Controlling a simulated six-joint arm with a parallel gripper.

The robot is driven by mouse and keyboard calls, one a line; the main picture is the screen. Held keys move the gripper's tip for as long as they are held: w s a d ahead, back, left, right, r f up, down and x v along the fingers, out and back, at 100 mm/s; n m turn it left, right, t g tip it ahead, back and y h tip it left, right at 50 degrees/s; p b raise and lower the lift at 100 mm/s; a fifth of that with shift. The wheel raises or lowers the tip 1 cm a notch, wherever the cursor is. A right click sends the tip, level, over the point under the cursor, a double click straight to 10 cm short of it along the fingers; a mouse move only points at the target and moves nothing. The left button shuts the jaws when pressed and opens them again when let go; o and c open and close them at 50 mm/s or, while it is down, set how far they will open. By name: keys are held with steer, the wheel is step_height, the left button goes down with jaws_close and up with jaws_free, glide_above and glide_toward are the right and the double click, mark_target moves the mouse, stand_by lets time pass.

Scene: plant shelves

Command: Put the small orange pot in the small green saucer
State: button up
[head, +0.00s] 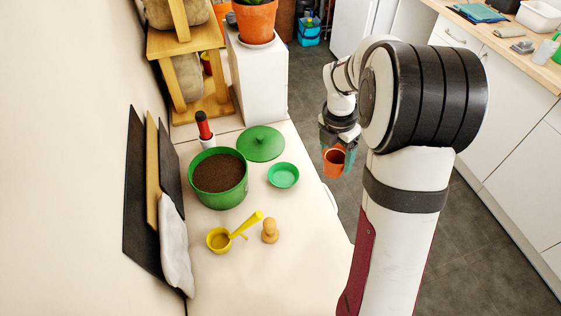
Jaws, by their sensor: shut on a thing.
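The small orange pot (333,163) is held in the air by my gripper (338,160), off the right edge of the white table. My gripper is shut on the pot, and a bluish finger shows at its right side. The pot looks roughly upright. Its inside and far side are hard to make out. The small green saucer (283,175) lies on the table to the left of the pot, near the table's right edge. The saucer looks empty.
A wooden shelf (188,42) is behind. The table's front right is clear.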

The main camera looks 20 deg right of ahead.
steer(key=shift+w+a+f, duration=1.5)
steer(key=shift+a+f, duration=0.1)
steer(key=shift+f, duration=0.25)
steer(key=shift+w+a+f, duration=1.55)
steer(key=shift+a+f, duration=0.05)
steer(key=shift+f, duration=0.25)
steer(key=shift+w+a+f, duration=1.5)
steer(key=shift+a+f, duration=0.1)
steer(key=shift+f, duration=0.25)
steer(key=shift+f, duration=0.1)
steer(key=o, duration=1.3)
steer(key=shift+c, duration=0.2)
step_height(320, 180, up, 12)
steer(key=a, duration=0.2)
steer(key=s+a+r+m+y, duration=0.1)
steer(key=s+a+r+m, duration=0.1)
steer(key=s+r+m, duration=0.4)
steer(key=s+a+r+m, duration=0.1)
steer(key=s+m, duration=0.4)
steer(key=s, duration=0.2)
steer(key=s+a+m+y, duration=0.1)
steer(key=s+a+m, duration=0.1)
steer(key=s+m, duration=0.6)
steer(key=s+a+m+g+y, duration=0.1)
steer(key=s+a+m, duration=0.2)
steer(key=s+m, duration=0.6)
steer(key=s+f, duration=0.1)
steer(key=s, duration=0.3)
steer(key=shift+s+a, duration=0.15)
